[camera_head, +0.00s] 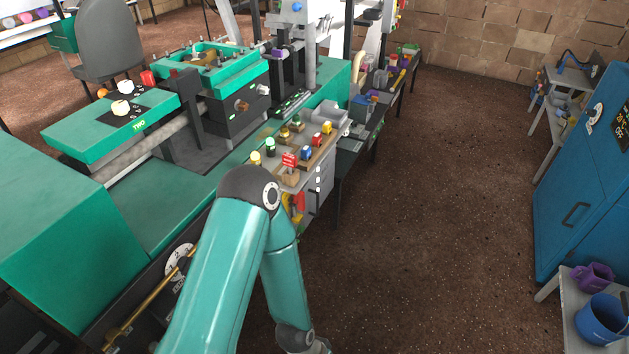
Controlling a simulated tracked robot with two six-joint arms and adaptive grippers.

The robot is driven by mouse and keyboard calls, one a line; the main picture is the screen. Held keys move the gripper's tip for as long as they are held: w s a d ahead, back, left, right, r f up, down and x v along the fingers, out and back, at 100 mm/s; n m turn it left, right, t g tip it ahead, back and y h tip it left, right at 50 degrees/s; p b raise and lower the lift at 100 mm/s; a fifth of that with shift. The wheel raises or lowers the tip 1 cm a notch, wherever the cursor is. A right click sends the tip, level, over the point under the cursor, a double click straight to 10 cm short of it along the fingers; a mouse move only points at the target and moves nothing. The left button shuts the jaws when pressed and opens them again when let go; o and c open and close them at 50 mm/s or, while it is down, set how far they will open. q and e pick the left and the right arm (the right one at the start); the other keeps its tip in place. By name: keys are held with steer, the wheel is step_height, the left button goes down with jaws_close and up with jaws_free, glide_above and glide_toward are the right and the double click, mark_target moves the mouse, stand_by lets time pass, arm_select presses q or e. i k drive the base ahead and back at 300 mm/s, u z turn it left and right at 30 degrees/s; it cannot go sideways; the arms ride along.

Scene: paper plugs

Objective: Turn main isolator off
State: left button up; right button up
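A red and yellow fitting (298,203) on the front of the grey control cabinet, just right of my raised teal arm's elbow, looks like the main isolator. My arm hides part of it, and its switch position cannot be read. My teal arm comes up from the bottom, bends at the elbow and drops to the bottom edge, where only a dark wrist part shows. Neither gripper can be made out.
A control panel (318,152) with several coloured buttons tops the cabinet. The green machine (70,235) fills the left. A blue cabinet (575,205) and a shelf with a blue bucket (602,322) stand at right. The brown floor (430,220) between is clear.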

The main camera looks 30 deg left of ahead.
mark_target(300, 199)
steer(key=u, duration=0.5)
steer(key=i, duration=1.25)
steer(key=u, duration=0.8)
steer(key=k, duration=0.65)
steer(key=u, duration=0.25)
steer(key=i, duration=0.75)
steer(key=z, duration=0.15)
